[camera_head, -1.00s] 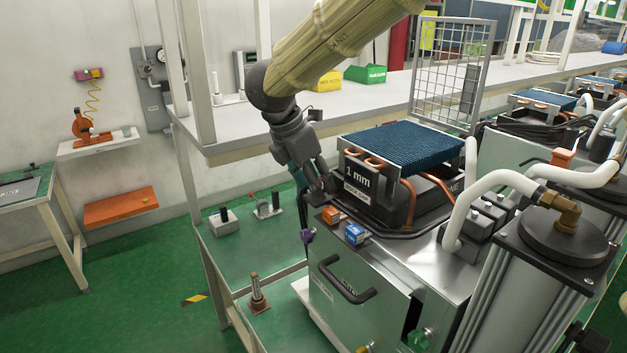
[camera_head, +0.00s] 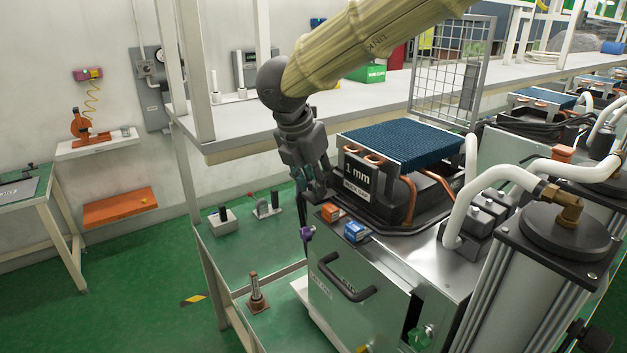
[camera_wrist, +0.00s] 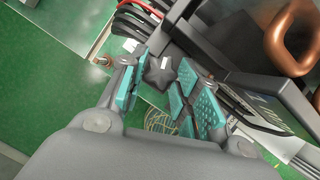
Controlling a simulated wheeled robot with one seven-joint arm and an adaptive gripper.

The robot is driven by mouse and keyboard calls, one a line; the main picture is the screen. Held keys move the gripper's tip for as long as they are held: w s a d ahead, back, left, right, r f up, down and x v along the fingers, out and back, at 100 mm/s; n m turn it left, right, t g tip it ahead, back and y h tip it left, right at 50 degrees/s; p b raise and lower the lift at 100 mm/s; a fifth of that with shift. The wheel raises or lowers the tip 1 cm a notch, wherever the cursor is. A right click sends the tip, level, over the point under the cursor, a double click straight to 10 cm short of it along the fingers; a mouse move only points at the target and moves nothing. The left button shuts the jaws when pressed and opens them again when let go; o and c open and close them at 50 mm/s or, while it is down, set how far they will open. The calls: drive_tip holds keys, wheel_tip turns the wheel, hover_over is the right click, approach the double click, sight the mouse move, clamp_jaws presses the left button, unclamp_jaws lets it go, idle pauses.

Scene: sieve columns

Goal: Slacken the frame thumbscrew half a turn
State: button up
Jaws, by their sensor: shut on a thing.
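The frame thumbscrew appears as a dark star-shaped knob (camera_wrist: 160,72) in the wrist view, between the teal-padded fingertips of my gripper (camera_wrist: 161,84). My gripper is shut on it, one finger on each side. In the head view my gripper (camera_head: 315,190) points down at the left front corner of the sieve unit, beside the "1 mm" label (camera_head: 357,176). The knob is hidden there by the fingers. The blue ribbed block (camera_head: 403,145) with copper pipes sits on top of the unit.
White hoses (camera_head: 497,190) and a steel column (camera_head: 553,265) stand at right. A white bench (camera_head: 250,135) lies behind my arm.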

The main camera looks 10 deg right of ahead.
drive_tip(key=n, duration=0.2)
drive_tip(key=n+y+p, duration=0.1)
drive_tip(key=n+t+y+p, duration=0.1)
drive_tip(key=n, duration=0.1)
drive_tip(key=shift+s+d+r+n, duration=0.2)
drive_tip(key=shift+d+n, duration=0.05)
drive_tip(key=shift+n, duration=0.05)
drive_tip(key=shift+d+n+y+p, duration=0.1)
drive_tip(key=shift+n+y+p, duration=0.3)
drive_tip(key=shift+n+p, duration=0.7)
drive_tip(key=shift+d+f+n+y+p, duration=0.1)
drive_tip(key=shift+n+y+p, duration=0.3)
drive_tip(key=shift+n+p, duration=0.5)
drive_tip(key=shift+n, duration=0.3)
drive_tip(key=o, duration=1)
drive_tip(key=shift+w+f+b, duration=0.1)
drive_tip(key=shift+f+b, duration=0.05)
drive_tip(key=shift+b, duration=0.2)
